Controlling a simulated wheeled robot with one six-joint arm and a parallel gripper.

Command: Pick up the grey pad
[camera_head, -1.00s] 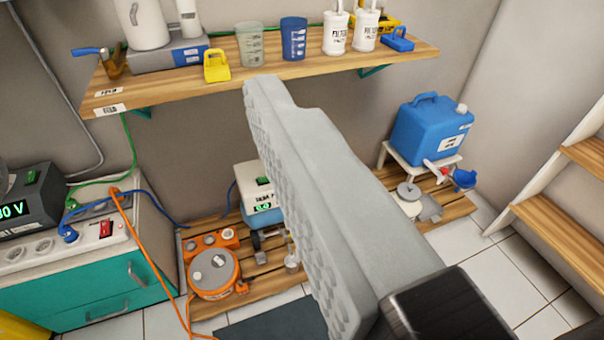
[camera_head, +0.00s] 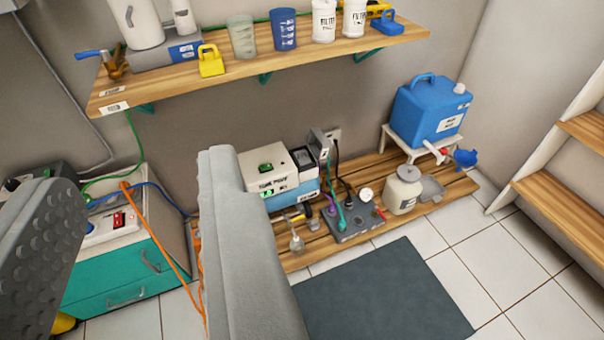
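A flat dark grey mat (camera_head: 385,290) lies on the tiled floor at the lower middle; it is the pad-like grey thing I see most clearly. Its left part is hidden behind my right finger. A small grey flat piece (camera_head: 431,188) also lies on the wooden pallet beside a cream jar; I cannot tell which one is the grey pad. My gripper (camera_head: 132,172) is open, its two grey fingers wide apart with nothing seen between them. The left finger shows its studded inner face. Both fingers look well above the floor.
A wooden shelf (camera_head: 270,60) with cups and jars spans the top. A teal cabinet (camera_head: 115,275) with an orange cable stands left, a shelf rack right.

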